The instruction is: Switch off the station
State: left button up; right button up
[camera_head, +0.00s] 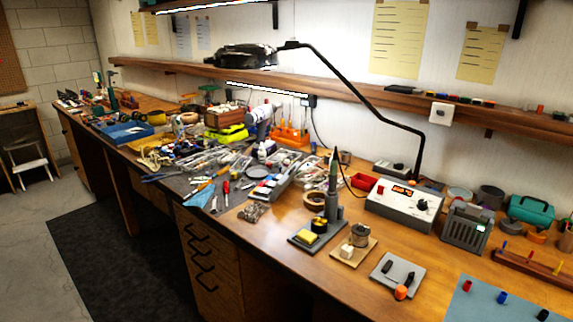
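The station (385,209), a white and grey box with a lit orange display (402,190) and dark knobs on its front, stands on the workbench right of centre. Its power switch is too small to make out. Neither of my grippers is in view.
The wooden workbench (275,248) is crowded with tools at the left. A black lamp arm (362,92) reaches over it. A dark grey box (466,228) stands right of the station. A grey plate with switches (397,274) and a blue mat (478,305) lie in front.

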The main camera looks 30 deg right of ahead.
aim_at(381, 189)
jog(key=z, duration=1.85)
jog(key=i+j+u, duration=0.15)
jog(key=j, duration=0.2)
jog(key=j+u, duration=0.15)
jog(key=j, duration=0.2)
jog(key=i+j+u, duration=0.15)
jog(key=j, duration=0.15)
